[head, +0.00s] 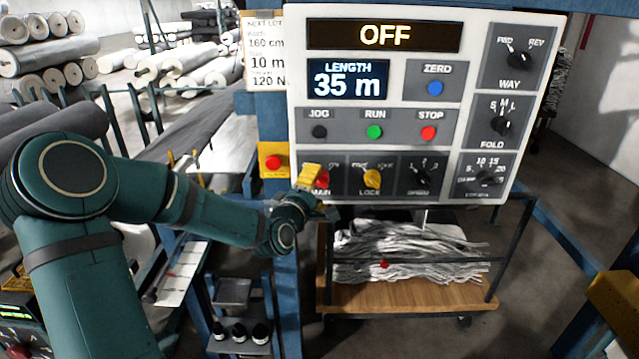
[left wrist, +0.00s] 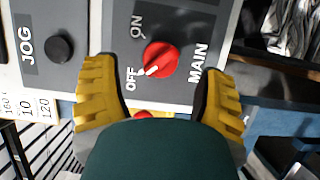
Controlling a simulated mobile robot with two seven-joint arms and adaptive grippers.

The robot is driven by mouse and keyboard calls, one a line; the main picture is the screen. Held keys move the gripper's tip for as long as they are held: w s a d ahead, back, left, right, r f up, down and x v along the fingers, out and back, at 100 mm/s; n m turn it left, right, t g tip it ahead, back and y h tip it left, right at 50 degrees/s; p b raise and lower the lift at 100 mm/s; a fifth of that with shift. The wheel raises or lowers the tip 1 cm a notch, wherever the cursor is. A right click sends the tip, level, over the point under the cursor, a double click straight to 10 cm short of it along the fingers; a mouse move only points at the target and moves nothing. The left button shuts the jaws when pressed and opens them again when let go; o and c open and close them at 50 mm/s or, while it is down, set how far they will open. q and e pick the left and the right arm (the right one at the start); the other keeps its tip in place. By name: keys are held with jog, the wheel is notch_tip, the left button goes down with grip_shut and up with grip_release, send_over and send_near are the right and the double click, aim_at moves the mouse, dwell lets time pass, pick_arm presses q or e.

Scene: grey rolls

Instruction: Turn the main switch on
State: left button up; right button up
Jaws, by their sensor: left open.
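The main switch is a red rotary knob (head: 322,180) at the lower left of the control panel (head: 395,197), labelled MAIN. In the left wrist view the knob (left wrist: 161,59) has its white pointer turned to OFF. The panel's top display (head: 384,36) reads OFF. My left gripper (head: 311,178) is at the knob and partly covers it in the head view. In the left wrist view its yellow fingers (left wrist: 158,80) are open, one on each side of the knob with gaps between; contact is not visible.
A yellow lock knob (head: 372,179) sits right of the main switch. JOG (head: 320,131), RUN (head: 375,132) and STOP (head: 428,133) buttons are above. A yellow box with a red button (head: 273,162) is just left. A wooden cart (head: 410,294) stands below.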

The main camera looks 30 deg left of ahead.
pick_arm(q)
jog(key=shift+w+a, duration=0.15)
jog(key=shift+w, duration=0.6)
jog(key=shift+w+a, duration=0.1)
jog(key=shift+w, duration=0.6)
jog(key=c, duration=1.2)
grip_shut()
